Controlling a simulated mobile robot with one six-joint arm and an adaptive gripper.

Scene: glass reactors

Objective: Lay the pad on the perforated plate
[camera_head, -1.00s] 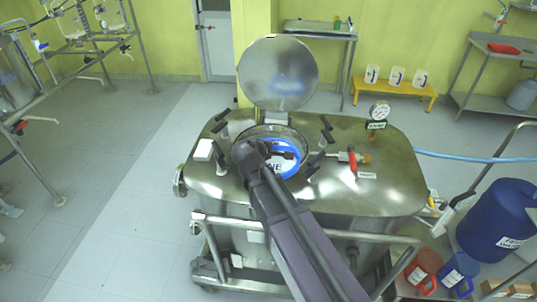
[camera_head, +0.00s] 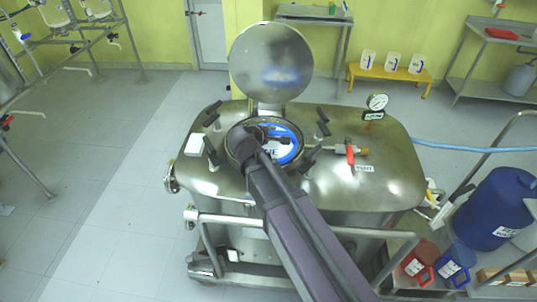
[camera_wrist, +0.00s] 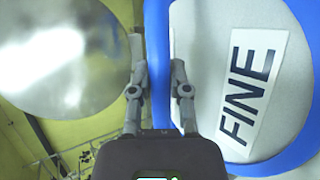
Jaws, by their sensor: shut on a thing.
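The pad (camera_head: 286,149) is a round white disc with a blue rim and a FINE label. It shows in the head view at the vessel's round top opening and large at the right in the wrist view (camera_wrist: 213,60). My gripper (camera_wrist: 159,75) is shut on its blue rim, one finger on each side. In the head view my gripper and wrist cover the left part of the opening. The pad looks tilted in the wrist view. The perforated plate cannot be seen; the pad and my arm hide the inside of the opening.
The steel vessel (camera_head: 375,190) has its round lid (camera_head: 271,62) standing open behind the opening. Dark clamp handles (camera_head: 322,122) stand around the opening. A red-handled valve (camera_head: 350,154) and a gauge (camera_head: 377,102) are to the right.

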